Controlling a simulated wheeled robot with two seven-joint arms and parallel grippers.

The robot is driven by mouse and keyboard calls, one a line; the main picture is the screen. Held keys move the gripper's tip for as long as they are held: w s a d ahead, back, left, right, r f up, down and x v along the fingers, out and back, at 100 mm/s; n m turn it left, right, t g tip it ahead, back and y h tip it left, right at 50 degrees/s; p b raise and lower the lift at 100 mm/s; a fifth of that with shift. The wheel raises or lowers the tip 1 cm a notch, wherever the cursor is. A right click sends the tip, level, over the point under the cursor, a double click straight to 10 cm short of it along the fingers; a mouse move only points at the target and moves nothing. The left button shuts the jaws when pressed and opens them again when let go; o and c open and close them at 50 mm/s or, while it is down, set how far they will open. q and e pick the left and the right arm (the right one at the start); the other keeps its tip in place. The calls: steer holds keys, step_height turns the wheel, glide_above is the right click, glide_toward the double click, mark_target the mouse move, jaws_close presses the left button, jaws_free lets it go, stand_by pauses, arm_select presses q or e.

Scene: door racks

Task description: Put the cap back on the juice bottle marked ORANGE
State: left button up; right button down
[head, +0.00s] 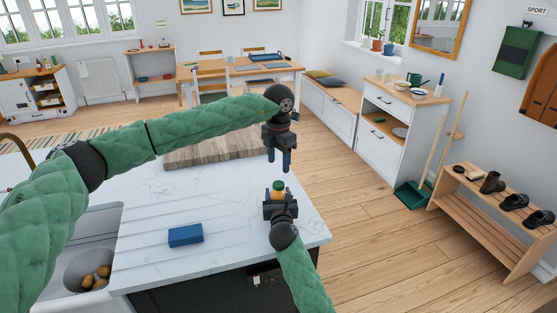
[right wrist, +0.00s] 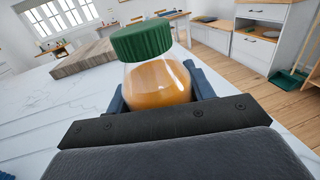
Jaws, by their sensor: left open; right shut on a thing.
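The juice bottle (head: 278,194), clear with orange juice inside, stands at the right end of the white counter. It fills the middle of the right wrist view (right wrist: 156,82). No ORANGE marking can be read. A green ribbed cap (right wrist: 142,42) sits on the bottle's mouth, and it also shows in the head view (head: 279,185). I cannot tell whether it is tight. My right gripper (head: 280,203) is shut on the bottle's body, low down. My left gripper (head: 279,164) is open and empty, pointing down just above the cap, apart from it.
A wooden board (head: 212,150) lies on the counter (head: 150,215) behind the bottle. A blue block (head: 185,235) lies nearer the front. A sink (head: 85,250) with round brown items is at the left. The counter's right edge is close to the bottle.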

mark_target(279, 183)
stand_by(0.5)
arm_select(q)
steer(key=shift+f, duration=4)
steer(key=shift+c, duration=0.2)
steer(key=c, duration=1)
steer(key=o, duration=1.1)
steer(key=shift+o, duration=0.2)
step_height(279, 183, up, 12)
